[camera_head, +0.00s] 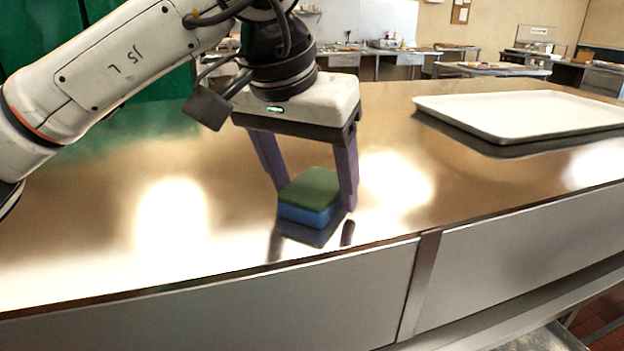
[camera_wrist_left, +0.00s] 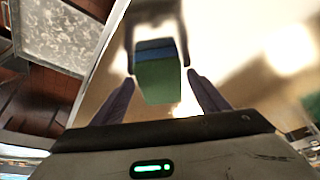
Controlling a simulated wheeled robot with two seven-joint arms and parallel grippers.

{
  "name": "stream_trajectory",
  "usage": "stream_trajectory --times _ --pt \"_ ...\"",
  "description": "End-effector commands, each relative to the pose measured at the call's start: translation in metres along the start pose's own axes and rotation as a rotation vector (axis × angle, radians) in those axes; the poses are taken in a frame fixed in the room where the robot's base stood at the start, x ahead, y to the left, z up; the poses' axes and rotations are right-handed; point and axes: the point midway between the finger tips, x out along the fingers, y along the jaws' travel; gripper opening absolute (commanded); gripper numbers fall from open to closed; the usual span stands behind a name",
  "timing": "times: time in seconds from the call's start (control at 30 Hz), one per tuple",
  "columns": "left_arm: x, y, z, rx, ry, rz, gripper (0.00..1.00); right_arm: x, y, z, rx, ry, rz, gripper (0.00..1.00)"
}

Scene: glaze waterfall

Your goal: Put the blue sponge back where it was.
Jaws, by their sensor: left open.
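The blue sponge (camera_head: 308,213) has a green top layer and shows near the front edge of the shiny metal counter (camera_head: 112,232) in the head view. My left gripper (camera_head: 317,197) points down over it, with its two purple fingers on either side of the sponge. The fingers are open. The sponge also shows in the left wrist view (camera_wrist_left: 158,80), between and beyond the fingertips (camera_wrist_left: 160,82). I cannot tell whether the sponge touches the counter; its reflection lies just below it. My right gripper is not in view.
A white tray (camera_head: 520,114) lies on the counter at the right. The counter between the sponge and the tray is clear. The counter's front edge runs close in front of the sponge. Other work tables stand in the background.

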Motion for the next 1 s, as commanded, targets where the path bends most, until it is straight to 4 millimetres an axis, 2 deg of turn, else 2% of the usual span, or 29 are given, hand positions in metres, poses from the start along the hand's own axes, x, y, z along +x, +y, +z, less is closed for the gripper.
stream_trajectory --times 0.17,0.5,0.7,1.0 --pt "-0.011 0.0 -0.002 0.0 0.003 0.001 0.68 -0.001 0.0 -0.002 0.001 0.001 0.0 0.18" --pt "-0.081 0.0 -0.003 -0.001 0.004 -0.001 0.68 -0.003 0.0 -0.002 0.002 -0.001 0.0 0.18" --pt "-0.113 0.0 -0.003 -0.001 0.003 -0.001 0.68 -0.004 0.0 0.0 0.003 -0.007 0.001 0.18" --pt "-0.124 0.0 -0.002 0.001 0.0 0.0 0.68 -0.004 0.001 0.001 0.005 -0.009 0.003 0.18"
